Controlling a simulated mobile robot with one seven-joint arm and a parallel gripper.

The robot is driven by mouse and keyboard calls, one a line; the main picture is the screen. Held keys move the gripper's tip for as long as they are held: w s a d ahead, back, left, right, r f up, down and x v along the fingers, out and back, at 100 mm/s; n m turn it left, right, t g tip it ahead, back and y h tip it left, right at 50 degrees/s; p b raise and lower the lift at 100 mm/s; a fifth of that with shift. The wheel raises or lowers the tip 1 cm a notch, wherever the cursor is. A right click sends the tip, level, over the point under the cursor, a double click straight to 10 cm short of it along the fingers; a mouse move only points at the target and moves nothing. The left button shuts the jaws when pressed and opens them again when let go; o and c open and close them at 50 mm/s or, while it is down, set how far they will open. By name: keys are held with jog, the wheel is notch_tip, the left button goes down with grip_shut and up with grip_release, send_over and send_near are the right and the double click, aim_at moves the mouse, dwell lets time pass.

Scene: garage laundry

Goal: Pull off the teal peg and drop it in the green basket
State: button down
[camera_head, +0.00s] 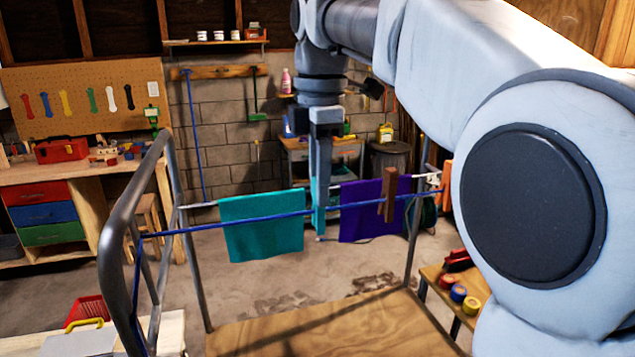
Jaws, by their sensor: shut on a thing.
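My gripper (321,185) points down at the blue line (275,216), between the two hung cloths. It is shut on the teal peg (319,218), whose lower part shows below and beside the fingers. The peg is upright at the line; whether it still grips the line I cannot tell. A teal cloth (262,228) hangs left of my gripper and a purple cloth (362,218) hangs right of it. I cannot make out a green basket for certain.
A brown wooden peg (389,196) stands on the line before the purple cloth. Grey metal rails (125,222) flank a wooden board (330,330). Tape rolls (459,293) lie on a small table at right. Open floor lies beyond.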

jog(key=shift+r, duration=0.1)
jog(key=shift+r+p, duration=2.95)
jog(key=shift+f, duration=0.15)
